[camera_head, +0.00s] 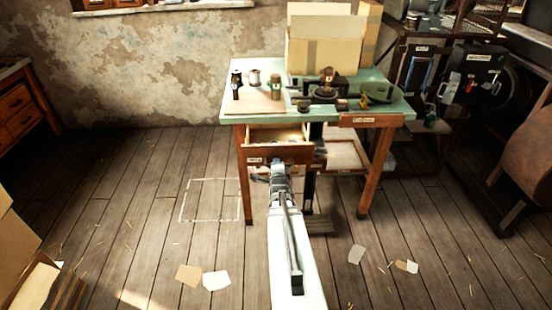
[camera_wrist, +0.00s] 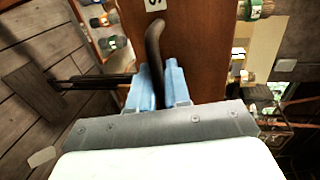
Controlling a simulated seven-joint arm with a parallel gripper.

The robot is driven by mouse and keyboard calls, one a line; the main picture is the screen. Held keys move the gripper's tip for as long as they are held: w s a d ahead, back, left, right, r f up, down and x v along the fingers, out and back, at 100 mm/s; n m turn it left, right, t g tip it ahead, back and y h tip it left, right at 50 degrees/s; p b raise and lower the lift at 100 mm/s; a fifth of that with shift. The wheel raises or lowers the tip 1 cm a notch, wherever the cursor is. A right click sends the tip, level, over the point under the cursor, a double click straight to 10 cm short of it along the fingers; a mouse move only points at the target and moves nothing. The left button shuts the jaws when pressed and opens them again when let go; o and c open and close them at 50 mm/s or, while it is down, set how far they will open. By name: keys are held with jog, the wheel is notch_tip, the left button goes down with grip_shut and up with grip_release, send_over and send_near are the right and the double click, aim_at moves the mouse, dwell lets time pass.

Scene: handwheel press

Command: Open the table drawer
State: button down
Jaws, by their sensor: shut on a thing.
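The green-topped table (camera_head: 330,102) stands against the wall in the head view. Its wooden drawer (camera_head: 283,153) sits under the left half of the top and is pulled out, with part of its pale inside showing. In the wrist view the brown drawer front (camera_wrist: 205,50) fills the middle, with a dark curved handle (camera_wrist: 154,45) on it. My gripper (camera_wrist: 158,88) has its blue fingers shut on this handle, one on each side. In the head view my gripper (camera_head: 277,172) is just in front of the drawer, and the handle is hidden there.
Boxes (camera_head: 325,45), jars and small metal parts stand on the table top. A dark rack with machinery (camera_head: 470,75) is at the right. The plank floor in front is mostly clear, with paper scraps (camera_head: 215,280) and a white dashed outline (camera_head: 210,200).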

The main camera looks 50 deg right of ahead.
jog(key=shift+v, duration=0.85)
jog(key=shift+f, duration=0.2)
jog(key=c, duration=1.3)
grip_release()
jog(key=shift+c, duration=0.2)
